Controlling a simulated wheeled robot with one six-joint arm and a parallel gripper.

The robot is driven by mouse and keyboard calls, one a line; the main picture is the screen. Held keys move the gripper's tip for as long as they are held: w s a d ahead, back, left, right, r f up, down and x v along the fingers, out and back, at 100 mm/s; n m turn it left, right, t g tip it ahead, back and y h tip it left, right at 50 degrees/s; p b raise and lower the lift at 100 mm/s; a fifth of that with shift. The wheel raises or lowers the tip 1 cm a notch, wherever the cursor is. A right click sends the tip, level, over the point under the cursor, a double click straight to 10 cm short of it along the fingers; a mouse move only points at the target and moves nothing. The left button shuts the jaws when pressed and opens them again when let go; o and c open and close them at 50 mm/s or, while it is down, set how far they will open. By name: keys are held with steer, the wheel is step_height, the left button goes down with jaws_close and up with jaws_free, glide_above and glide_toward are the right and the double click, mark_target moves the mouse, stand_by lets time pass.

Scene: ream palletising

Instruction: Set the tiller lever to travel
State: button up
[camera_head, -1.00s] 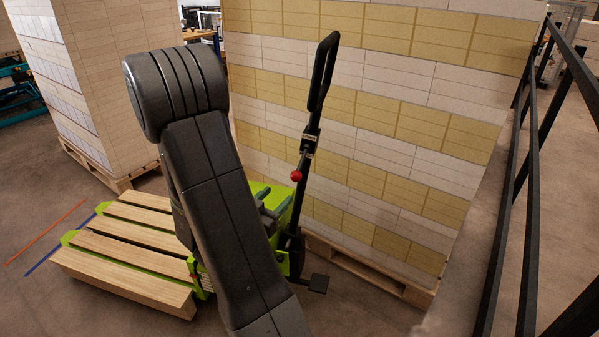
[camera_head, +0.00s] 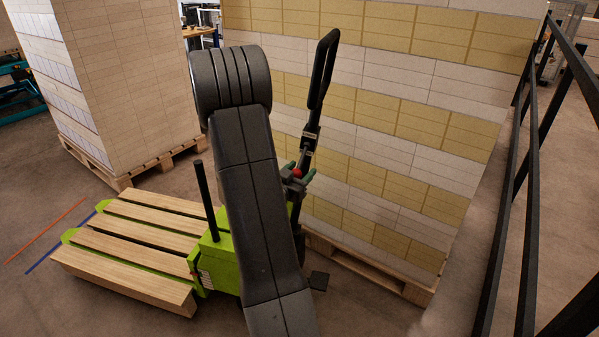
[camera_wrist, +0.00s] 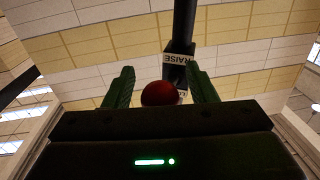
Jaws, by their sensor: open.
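The pallet truck's black tiller (camera_head: 318,100) stands upright, leaning a little right, with a loop handle on top. Its lever ends in a red knob (camera_head: 297,173), which also shows in the wrist view (camera_wrist: 162,93). A label reading RAISE (camera_wrist: 178,59) is on the block above the knob; a lower label is mostly hidden behind it. My gripper (camera_head: 299,171) is at the knob. In the wrist view my gripper (camera_wrist: 161,88) is open, its two green fingers on either side of the knob, with gaps showing. Contact with the knob is not visible.
The green pallet truck (camera_head: 222,262) carries an empty wooden pallet (camera_head: 140,245). A tall stack of yellow and white reams (camera_head: 400,120) stands close behind the tiller. Another stack (camera_head: 110,80) is at the left. A black railing (camera_head: 530,180) runs along the right.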

mark_target(300, 164)
jaws_close()
steer(key=shift+s+r+g+p, duration=0.15)
steer(key=shift+r+g+p, duration=0.4)
steer(key=shift+p, duration=0.7)
steer(key=r+p, duration=0.1)
steer(key=p, duration=0.1)
steer(key=r+n+g+y+p, duration=0.1)
steer(key=p, duration=0.2)
steer(key=shift+s+y+p, duration=0.3)
steer(key=shift+s+d+r, duration=0.1)
steer(key=shift+r, duration=0.15)
jaws_free()
